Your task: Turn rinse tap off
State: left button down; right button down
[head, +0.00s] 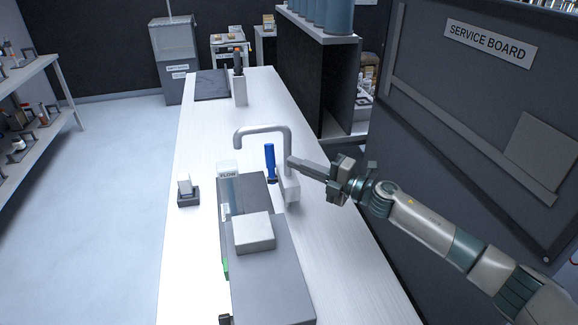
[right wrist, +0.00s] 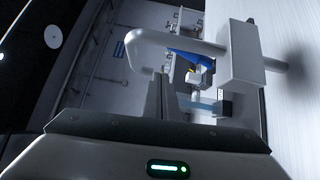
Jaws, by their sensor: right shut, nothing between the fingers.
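The rinse tap (head: 264,131) stands on the white bench, with a bent grey spout and a pale block-shaped body (head: 291,186). Its blue lever (head: 270,163) points up, left of the body. My right gripper (head: 291,162) comes in from the right, shut and empty, with its tips at the upper part of the tap body; I cannot tell if they touch. The right wrist view shows the spout (right wrist: 170,42) and the blue lever (right wrist: 192,60) beyond my shut fingers (right wrist: 160,100). My left gripper is not in view.
A clear block labelled FLOW (head: 228,171) and a dark grey unit with a light box (head: 254,232) on it sit near the tap. A small holder (head: 188,193) is to the left. The service board (head: 490,120) stands on the right.

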jog(key=s+d, duration=0.1)
jog(key=d, duration=0.1)
jog(key=s+d+r+b, duration=0.1)
jog(key=d, duration=0.1)
jog(key=shift+s+r, duration=0.1)
jog(key=shift+s, duration=0.2)
